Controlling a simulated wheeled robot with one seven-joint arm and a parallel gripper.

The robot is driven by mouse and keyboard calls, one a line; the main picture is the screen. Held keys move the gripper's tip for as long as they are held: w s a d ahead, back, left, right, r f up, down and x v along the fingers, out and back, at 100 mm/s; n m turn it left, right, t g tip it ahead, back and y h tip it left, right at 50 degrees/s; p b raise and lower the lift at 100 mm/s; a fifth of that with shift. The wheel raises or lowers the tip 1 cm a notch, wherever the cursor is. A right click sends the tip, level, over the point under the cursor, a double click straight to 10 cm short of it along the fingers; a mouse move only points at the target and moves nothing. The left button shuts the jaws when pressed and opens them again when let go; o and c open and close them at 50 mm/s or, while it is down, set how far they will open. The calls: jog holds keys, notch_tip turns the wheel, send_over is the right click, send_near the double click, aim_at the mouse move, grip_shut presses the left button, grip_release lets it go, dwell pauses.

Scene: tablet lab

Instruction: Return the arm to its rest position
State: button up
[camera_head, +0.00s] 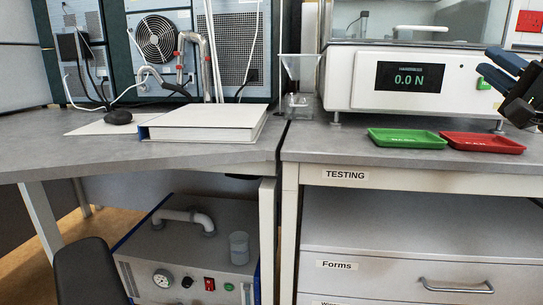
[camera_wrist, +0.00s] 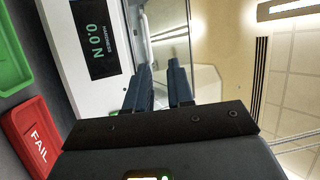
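My gripper (camera_head: 484,60) is at the right edge of the head view, in front of the right side of the white hardness tester (camera_head: 345,80) and above the red tray. Its two dark blue fingers point left and are spread apart. In the wrist view my gripper (camera_wrist: 160,64) shows both fingers with a clear gap and nothing between them. The rest of the arm is mostly outside the head view. The tester's display reads 0.0 N.
A green tray (camera_head: 406,138) and a red FAIL tray (camera_head: 482,142) lie on the testing bench below my gripper. A glass funnel-topped vessel (camera_head: 299,82) stands left of the tester. A white binder (camera_head: 206,121) lies on the left desk. The bench front is clear.

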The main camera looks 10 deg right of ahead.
jog(key=s+a+f+g+h, duration=0.1)
jog(key=s+a+f, duration=0.1)
jog(key=f, duration=0.7)
jog(key=s+a+f+g+h, duration=0.1)
jog(key=s+a+f+h, duration=0.1)
jog(key=f, duration=0.6)
jog(key=s+a+f+g+h, duration=0.1)
jog(key=s+a+f, duration=0.15)
jog(key=f, duration=0.65)
jog(key=s+a+f+n+g+h, duration=0.1)
jog(key=s+a+f+n+g, duration=0.2)
jog(key=s+f, duration=0.5)
jog(key=s+a+f+n+g, duration=0.1)
jog(key=s+a+f+n, duration=0.1)
jog(key=s+a+f, duration=0.55)
jog(key=s+a+r+n+g+y, duration=0.1)
jog(key=s+a+n, duration=0.25)
jog(key=s, duration=0.85)
jog(key=s+a+r+n+g+y, duration=0.15)
jog(key=s+n, duration=0.35)
jog(key=s, duration=0.6)
notch_tip(320, 180, up, 21)
jog(key=p, duration=2.1)
jog(key=shift+a+f+t, duration=0.15)
jog(key=shift+a+t, duration=0.15)
jog(key=shift+t, duration=0.15)
